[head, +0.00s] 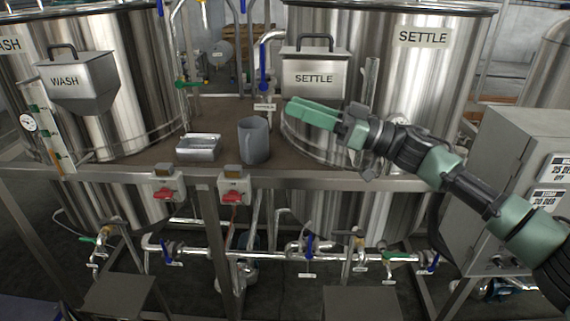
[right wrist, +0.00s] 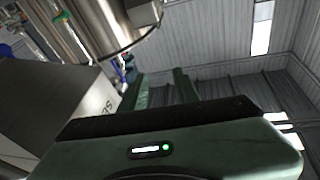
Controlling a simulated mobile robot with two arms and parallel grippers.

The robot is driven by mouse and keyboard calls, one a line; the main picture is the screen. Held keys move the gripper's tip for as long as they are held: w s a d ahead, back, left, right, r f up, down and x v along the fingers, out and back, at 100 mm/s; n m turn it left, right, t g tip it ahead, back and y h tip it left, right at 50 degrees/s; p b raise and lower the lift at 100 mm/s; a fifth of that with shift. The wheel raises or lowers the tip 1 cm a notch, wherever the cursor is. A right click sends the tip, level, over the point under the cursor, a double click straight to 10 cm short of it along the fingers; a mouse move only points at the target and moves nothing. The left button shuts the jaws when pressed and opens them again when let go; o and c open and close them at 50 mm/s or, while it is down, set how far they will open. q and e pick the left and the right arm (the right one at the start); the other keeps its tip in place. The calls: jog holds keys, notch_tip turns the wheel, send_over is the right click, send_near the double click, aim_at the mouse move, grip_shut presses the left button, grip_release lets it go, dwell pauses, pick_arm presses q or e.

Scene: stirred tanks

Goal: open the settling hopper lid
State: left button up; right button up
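The settling hopper (head: 308,78) is a grey metal box marked SETTLE on the front of the right tank. Its lid (head: 308,52) lies flat and closed on top, with a dark bar handle (head: 314,39). My right gripper (head: 292,109) is in front of the tank, below the hopper and clear of the handle. In the right wrist view its two green fingers (right wrist: 160,82) stand apart with nothing between them. My left gripper is not in view.
A WASH hopper (head: 78,82) hangs on the left tank (head: 130,60). A grey mug (head: 254,141) and a metal box (head: 198,148) stand on the brown deck (head: 220,117). A blue-handled valve pipe (head: 263,65) rises just left of the settling hopper. A grey cabinet (head: 515,165) stands at right.

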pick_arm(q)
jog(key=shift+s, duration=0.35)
pick_arm(e)
jog(key=a+f+m+t+h, duration=0.3)
jog(key=f+m+t, duration=0.3)
jog(key=f, duration=0.5)
jog(key=t+h, duration=0.1)
jog(key=t, duration=0.1)
jog(key=shift+s+a+f+m+t, duration=0.15)
jog(key=shift+s+f+m+t, duration=0.2)
jog(key=shift+m+t, duration=0.05)
